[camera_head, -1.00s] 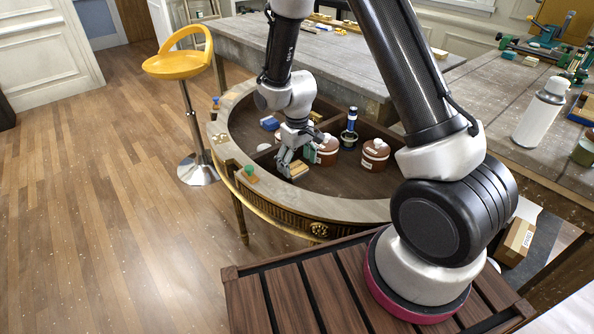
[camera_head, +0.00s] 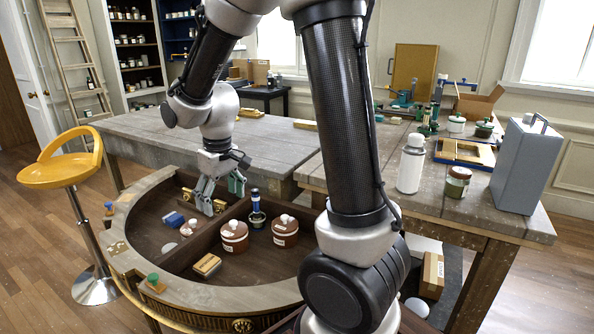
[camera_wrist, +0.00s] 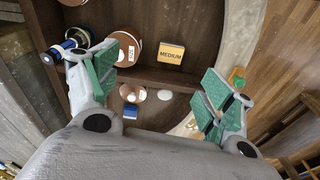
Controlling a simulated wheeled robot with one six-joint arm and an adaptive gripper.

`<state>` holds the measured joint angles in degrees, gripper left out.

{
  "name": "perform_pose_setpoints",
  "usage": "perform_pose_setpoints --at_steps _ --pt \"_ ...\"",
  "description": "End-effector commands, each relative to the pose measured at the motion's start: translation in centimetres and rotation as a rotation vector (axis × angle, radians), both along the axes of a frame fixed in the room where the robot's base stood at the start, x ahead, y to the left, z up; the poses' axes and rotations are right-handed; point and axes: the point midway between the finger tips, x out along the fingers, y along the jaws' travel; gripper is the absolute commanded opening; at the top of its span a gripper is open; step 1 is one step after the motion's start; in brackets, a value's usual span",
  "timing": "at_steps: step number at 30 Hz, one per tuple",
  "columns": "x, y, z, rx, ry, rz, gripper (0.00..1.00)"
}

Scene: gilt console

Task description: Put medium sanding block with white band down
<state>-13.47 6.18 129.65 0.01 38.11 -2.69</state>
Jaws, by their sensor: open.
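The medium sanding block (camera_head: 207,265) is a tan block with a pale band. It lies flat in the front compartment of the half-round console (camera_head: 185,310). In the wrist view the block (camera_wrist: 171,54) shows its yellow top with the word MEDIUM, beyond and between my fingers, with nothing touching it. My gripper (camera_head: 220,195) is open and empty, above the rear part of the console, behind the block. Its green-padded fingers (camera_wrist: 160,90) are spread wide in the wrist view.
A blue block (camera_head: 173,219) lies left of the divider. A green-topped piece (camera_head: 153,281) sits on the console rim. Bare compartment floor surrounds the block.

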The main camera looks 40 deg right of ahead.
Motion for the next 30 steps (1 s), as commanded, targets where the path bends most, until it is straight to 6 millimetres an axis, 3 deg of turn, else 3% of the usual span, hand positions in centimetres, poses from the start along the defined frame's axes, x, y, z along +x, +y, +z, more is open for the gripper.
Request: perform_pose_setpoints --at_steps 1,6,12,16,20,30 --pt "-1.3 -1.2 2.2 0.007 -0.029 -0.025 0.82" --pt "-6.5 -4.5 7.7 0.023 -0.102 -0.106 0.82" --pt "-13.5 -7.6 11.6 0.037 -0.187 -0.195 0.82" --pt "-17.3 -8.7 12.7 0.042 -0.23 -0.242 0.82" --pt "-19.7 -9.3 13.0 0.044 -0.256 -0.27 0.82" --pt "-20.7 -9.5 13.1 0.045 -0.266 -0.284 0.82"
